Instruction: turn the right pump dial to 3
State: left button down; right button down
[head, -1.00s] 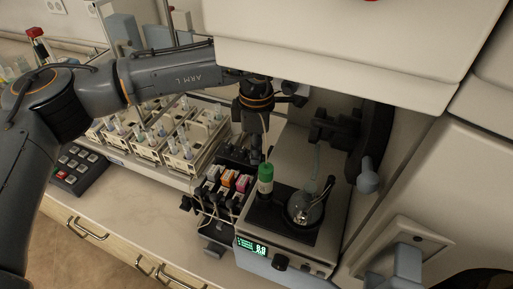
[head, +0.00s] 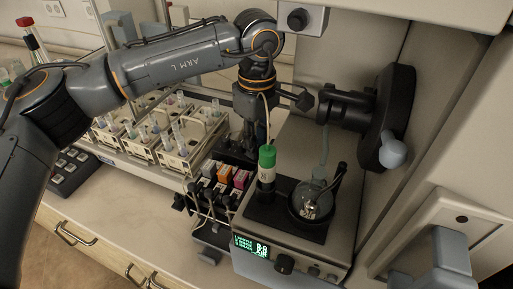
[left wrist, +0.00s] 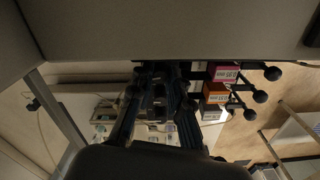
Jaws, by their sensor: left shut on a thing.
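The pump (head: 225,175) stands left of a boxy device in the head view, with several dark levers and labelled cassettes (head: 241,179) in orange and pink. The cassettes also show in the left wrist view (left wrist: 214,91), right of my fingers. My left gripper (head: 248,146) reaches down at the pump's back end. In the left wrist view its fingers (left wrist: 159,92) flank a small dark thing, seemingly the right pump dial, whose face and numbers I cannot see. My right gripper is in neither view.
Racks of tubes (head: 182,150) stand to the left. A pale housing (head: 420,12) overhangs at the top right.

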pick_arm(q)
jog(key=shift+m+b, duration=0.3)
jog(key=shift+m, duration=0.4)
jog(key=shift+r, duration=0.1)
jog(key=c, duration=1.5)
grip_release()
jog(key=shift+c, duration=0.2)
notch_tip(320, 180, up, 12)
